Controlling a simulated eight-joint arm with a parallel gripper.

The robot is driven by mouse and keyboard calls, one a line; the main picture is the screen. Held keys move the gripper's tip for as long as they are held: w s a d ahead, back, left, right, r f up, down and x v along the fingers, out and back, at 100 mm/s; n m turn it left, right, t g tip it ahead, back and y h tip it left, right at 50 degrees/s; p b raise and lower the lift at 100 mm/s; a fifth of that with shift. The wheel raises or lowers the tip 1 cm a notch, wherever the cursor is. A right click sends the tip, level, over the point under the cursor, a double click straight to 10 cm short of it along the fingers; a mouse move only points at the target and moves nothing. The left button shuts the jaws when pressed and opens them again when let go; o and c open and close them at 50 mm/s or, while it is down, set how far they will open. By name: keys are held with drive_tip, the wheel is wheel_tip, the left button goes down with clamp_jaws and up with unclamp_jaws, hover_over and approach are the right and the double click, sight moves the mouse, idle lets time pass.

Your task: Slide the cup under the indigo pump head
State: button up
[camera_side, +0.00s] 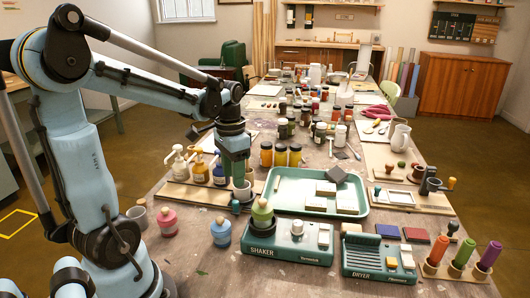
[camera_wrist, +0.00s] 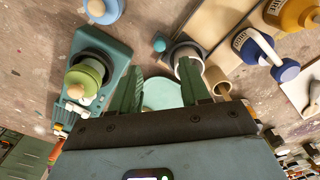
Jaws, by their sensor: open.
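A small grey cup (camera_side: 242,191) stands below my gripper (camera_side: 236,165) at the right end of the pump board. In the wrist view the cup (camera_wrist: 186,52) is beside the right finger, which overlaps its lower edge; I cannot tell whether they touch. My gripper (camera_wrist: 163,85) is open, with a pale green round thing (camera_wrist: 160,93) showing between its fingers. The indigo pump (camera_side: 219,172) stands left of the cup on the board, partly behind my arm. Its dark blue head (camera_wrist: 286,71) shows at right in the wrist view.
White (camera_side: 178,162) and ochre (camera_side: 200,168) pumps stand farther left. A teal peg (camera_side: 236,207) is close in front of the cup. The shaker (camera_side: 290,243) with a green-lidded jar and the green tray (camera_side: 300,178) lie right. A tan cylinder (camera_wrist: 217,80) is near the right finger.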

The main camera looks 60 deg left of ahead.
sight(235, 201)
drive_tip(key=shift+f, duration=3.9)
clamp_jaws()
